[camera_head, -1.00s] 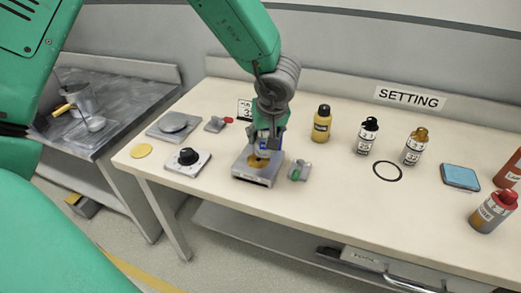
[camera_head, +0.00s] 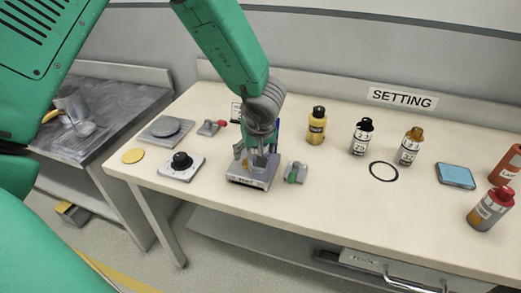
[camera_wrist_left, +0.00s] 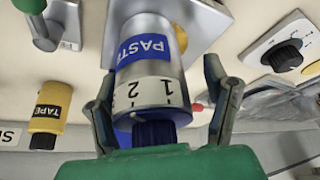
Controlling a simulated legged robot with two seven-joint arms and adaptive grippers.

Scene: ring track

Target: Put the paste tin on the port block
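The paste tin (camera_wrist_left: 150,68) is a silver cylinder with a blue PASTE label and a dark blue cap. In the left wrist view it lies between the fingers of my left gripper (camera_head: 257,158), cap towards the palm. The fingers stand apart, with a clear gap between the right-hand finger and the tin. The port block (camera_head: 246,183) is a grey block with a front label, directly below the gripper. The tin's far end is over the block; I cannot tell whether it touches. In the head view the gripper hides most of the tin. My right gripper is out of view.
A small grey fixture with a green part (camera_head: 296,172) stands close right of the block. A black-knob dial (camera_head: 181,163) is to the left. A yellow bottle (camera_head: 316,126) stands behind right. A black ring (camera_head: 384,171) lies on open table farther right.

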